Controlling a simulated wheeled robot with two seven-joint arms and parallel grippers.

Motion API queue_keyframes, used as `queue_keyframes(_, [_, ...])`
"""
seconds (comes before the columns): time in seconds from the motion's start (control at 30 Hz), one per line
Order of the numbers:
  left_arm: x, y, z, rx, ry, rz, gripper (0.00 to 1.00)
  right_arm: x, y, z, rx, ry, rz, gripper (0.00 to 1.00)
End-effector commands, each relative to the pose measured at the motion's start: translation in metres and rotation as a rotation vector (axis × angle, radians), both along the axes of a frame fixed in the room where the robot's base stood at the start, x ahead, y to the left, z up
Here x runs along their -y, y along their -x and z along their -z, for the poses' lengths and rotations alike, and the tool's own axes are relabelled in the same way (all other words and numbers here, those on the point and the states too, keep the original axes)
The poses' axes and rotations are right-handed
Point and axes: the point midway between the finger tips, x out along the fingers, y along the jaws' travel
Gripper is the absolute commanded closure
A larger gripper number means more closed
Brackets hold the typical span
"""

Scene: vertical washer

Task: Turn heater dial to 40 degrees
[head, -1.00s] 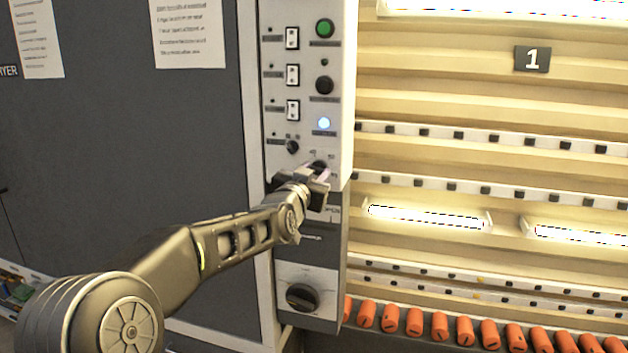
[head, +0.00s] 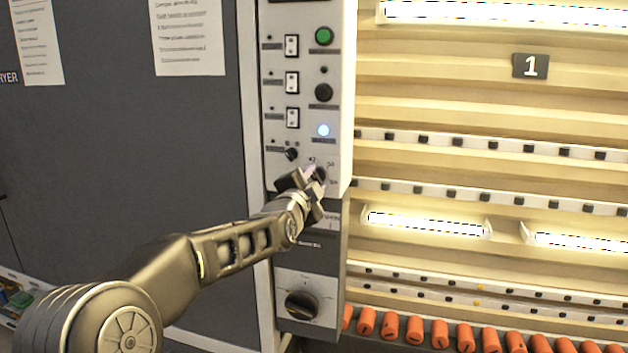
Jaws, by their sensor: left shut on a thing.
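The heater dial (head: 319,174) is a dark round knob with small numbers printed around it, low on the grey-white control panel (head: 342,110). My left gripper (head: 314,176) is at this dial and shut on it, its fingers tilted and covering much of the knob. The dial's pointer is hidden, so I cannot tell its setting. The right gripper is not in view.
Above are white rocker switches (head: 292,83), a green button (head: 324,36), a black button (head: 324,93) and a lit bluish light (head: 323,130). A small black knob (head: 291,154) sits close to the gripper. A larger dial (head: 301,305) is below. Lit racks (head: 480,170) stand right.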

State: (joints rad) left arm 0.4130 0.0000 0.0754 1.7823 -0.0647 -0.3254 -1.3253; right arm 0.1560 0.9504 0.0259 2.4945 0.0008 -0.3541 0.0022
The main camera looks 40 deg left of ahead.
Motion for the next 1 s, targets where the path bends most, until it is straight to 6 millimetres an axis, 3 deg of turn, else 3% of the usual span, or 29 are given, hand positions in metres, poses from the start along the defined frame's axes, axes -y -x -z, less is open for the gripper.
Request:
queue_keyframes(0.63, [0.0006, -0.0003, 0.0009, -0.027, -0.073, 0.001, 1.00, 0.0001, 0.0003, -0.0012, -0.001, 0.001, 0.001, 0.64])
queue_keyframes(0.67, [0.0006, -0.0003, 0.0009, -0.027, -0.073, 0.001, 0.65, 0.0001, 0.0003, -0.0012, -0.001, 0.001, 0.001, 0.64])
queue_keyframes(0.9, [0.0004, -0.0002, 0.0006, -0.027, -0.073, 0.000, 0.45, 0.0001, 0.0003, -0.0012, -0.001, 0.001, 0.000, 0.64])
queue_keyframes(1.0, [0.0002, -0.0002, 0.0004, -0.027, -0.073, 0.000, 0.44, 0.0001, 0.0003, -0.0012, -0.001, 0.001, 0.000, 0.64])
